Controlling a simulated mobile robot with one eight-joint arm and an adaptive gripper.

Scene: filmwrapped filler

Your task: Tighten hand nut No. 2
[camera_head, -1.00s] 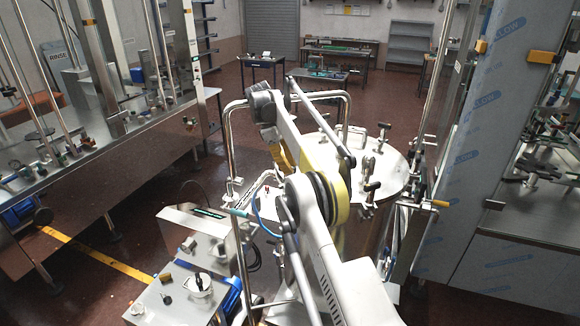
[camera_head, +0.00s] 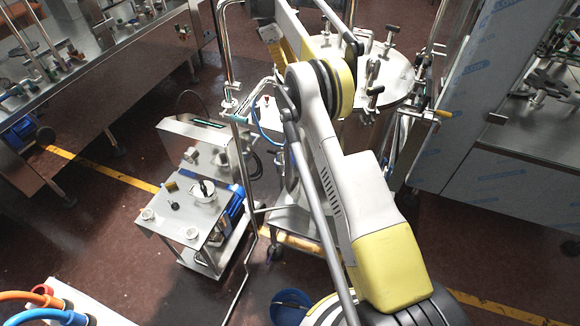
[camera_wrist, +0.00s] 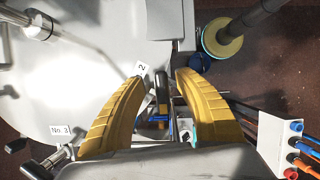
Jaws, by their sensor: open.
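In the wrist view, the two curved yellow fingers of my gripper (camera_wrist: 163,74) are open. The dark upright handle of a hand nut (camera_wrist: 161,88) shows between them. A white tag with a "2" (camera_wrist: 141,68) sits beside the left fingertip, so this appears to be hand nut No. 2. Whether the fingers touch it I cannot tell. The round steel lid (camera_wrist: 85,85) lies to the left; the lid (camera_head: 395,82) also shows in the head view, with several clamps on it. My arm hides the nut there.
A tag "No. 3" (camera_wrist: 60,130) marks another clamp at lower left in the wrist view. Coloured hoses (camera_wrist: 305,150) run at the right. In the head view, a steel cart (camera_head: 200,215) stands left of my arm, and a film-wrapped cabinet (camera_head: 450,120) stands right.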

